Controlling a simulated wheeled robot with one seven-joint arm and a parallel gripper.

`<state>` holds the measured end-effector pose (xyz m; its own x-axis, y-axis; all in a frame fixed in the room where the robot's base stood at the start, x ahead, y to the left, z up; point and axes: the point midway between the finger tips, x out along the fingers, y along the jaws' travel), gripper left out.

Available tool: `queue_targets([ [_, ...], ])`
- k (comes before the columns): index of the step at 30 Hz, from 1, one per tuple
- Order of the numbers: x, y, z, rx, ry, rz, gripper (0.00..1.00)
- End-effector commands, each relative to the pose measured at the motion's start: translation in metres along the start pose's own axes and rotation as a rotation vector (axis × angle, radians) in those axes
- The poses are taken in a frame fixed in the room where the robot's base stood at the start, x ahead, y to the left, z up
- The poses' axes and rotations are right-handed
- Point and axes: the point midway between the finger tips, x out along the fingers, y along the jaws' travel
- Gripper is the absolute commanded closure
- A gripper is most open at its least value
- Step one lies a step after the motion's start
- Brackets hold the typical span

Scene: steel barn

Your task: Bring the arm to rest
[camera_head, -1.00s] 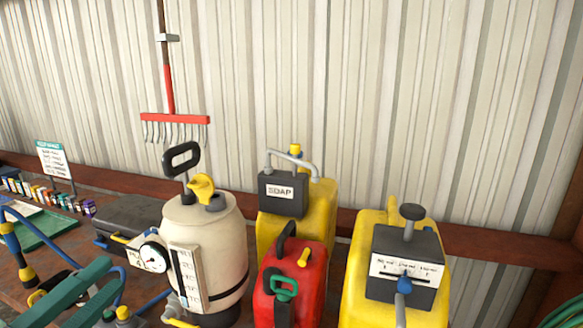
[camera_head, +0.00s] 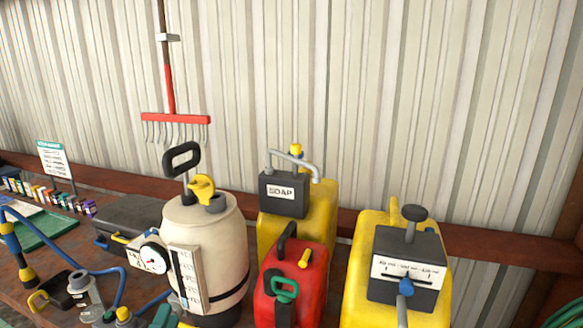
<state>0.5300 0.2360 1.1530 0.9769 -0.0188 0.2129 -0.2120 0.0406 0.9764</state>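A small teal piece (camera_head: 165,316), probably part of my arm or gripper, shows at the bottom edge, just left of the cream tank's foot. The rest of my arm is out of frame. I cannot make out two fingertips, so I cannot tell whether the gripper is open or shut, or whether it holds anything.
A cream pressure tank (camera_head: 205,250), a red can (camera_head: 300,275), a yellow soap jug (camera_head: 325,215) and a yellow jug (camera_head: 365,285) with a dial box stand on the bench. Blue hose (camera_head: 120,285) and fittings lie left. A red rake (camera_head: 175,118) hangs behind.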

Motion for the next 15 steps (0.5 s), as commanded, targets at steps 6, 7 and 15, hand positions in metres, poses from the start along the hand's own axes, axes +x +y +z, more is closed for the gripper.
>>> queue_targets([
  [6,-0.017,-0.079,0.028,0.087,0.088,-0.077,0.74],
  [7,-0.02,-0.088,0.033,0.105,0.097,-0.089,0.74],
  [15,-0.067,-0.166,0.075,0.302,0.153,-0.218,0.74],
])
